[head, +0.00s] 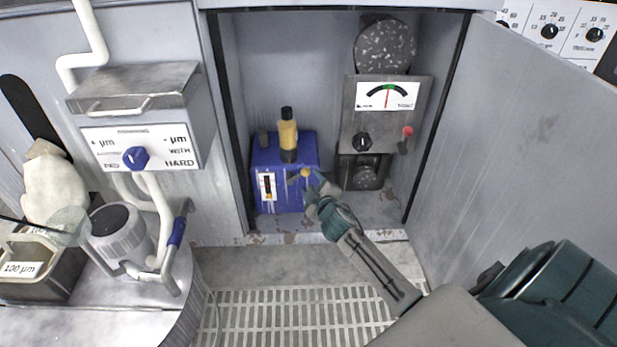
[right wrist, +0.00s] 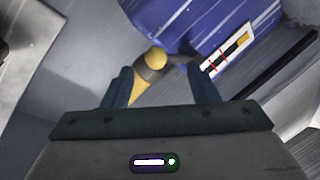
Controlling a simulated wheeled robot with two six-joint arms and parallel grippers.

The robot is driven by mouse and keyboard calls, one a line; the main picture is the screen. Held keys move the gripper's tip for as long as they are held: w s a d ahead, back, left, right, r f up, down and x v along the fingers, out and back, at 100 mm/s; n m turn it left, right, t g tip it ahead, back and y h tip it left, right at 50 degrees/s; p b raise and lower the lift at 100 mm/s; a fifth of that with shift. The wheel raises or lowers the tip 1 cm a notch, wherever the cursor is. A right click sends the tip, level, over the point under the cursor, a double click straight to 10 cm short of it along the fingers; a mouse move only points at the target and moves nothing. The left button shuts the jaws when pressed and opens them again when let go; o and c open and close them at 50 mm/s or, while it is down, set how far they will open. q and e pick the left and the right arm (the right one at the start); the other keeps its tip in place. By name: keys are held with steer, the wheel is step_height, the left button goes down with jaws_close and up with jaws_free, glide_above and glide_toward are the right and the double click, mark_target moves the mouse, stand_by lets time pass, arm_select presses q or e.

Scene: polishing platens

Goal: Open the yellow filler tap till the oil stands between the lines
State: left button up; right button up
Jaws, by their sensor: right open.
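The blue oil tank (head: 284,190) stands on the cabinet floor, with a yellow bottle (head: 288,137) with a black top upright on it. Its white sight gauge (head: 267,187) has red lines; it also shows in the right wrist view (right wrist: 229,48), with a yellow stretch and a dark stretch. I cannot tell for sure where the oil stands. The yellow tap (head: 305,172) is on the tank front, right of the gauge. My right gripper (head: 315,187) is open at the tap. In the right wrist view the tap (right wrist: 155,60) is between or just beyond the fingers (right wrist: 161,86); contact is unclear.
A grey meter box (head: 380,118) with a dial, black knob and red lever is right of the tank. The cabinet door (head: 530,150) stands open at right. A control box (head: 140,150) with a blue knob is at left. A grated floor (head: 285,315) lies in front.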

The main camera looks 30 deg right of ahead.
steer(key=p+v, duration=0.1)
steer(key=v, duration=0.5)
steer(key=shift+s+a, duration=0.2)
steer(key=shift+s, duration=0.1)
